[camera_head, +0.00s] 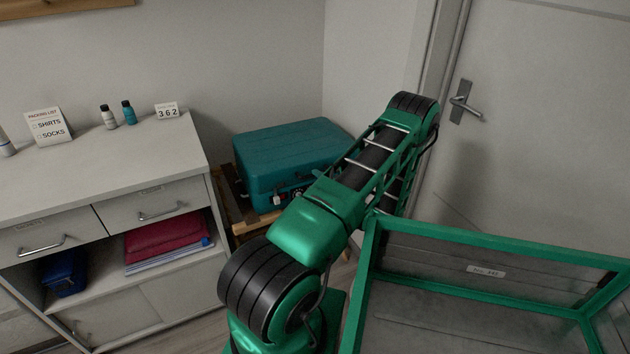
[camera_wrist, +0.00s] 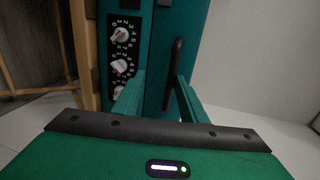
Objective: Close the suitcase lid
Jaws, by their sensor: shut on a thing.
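The teal suitcase (camera_head: 285,150) sits on a wooden stand beside the cabinet. Its lid looks down over the base in the head view; whether it is fully flush cannot be told. In the wrist view the suitcase front (camera_wrist: 146,25) fills the middle, with white dials on a black panel (camera_wrist: 120,55) at left and a dark handle (camera_wrist: 177,60) right of the seam. My gripper (camera_wrist: 160,95) is at this front, its two green fingers either side of the handle's near part, shut on it. In the head view my arm hides the gripper.
A white cabinet (camera_head: 120,165) with bottles and cards stands left of the suitcase. The wooden stand (camera_head: 238,208) is below it. A closed door (camera_head: 540,130) is at right. A green-framed bin (camera_head: 480,240) fills the lower right foreground.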

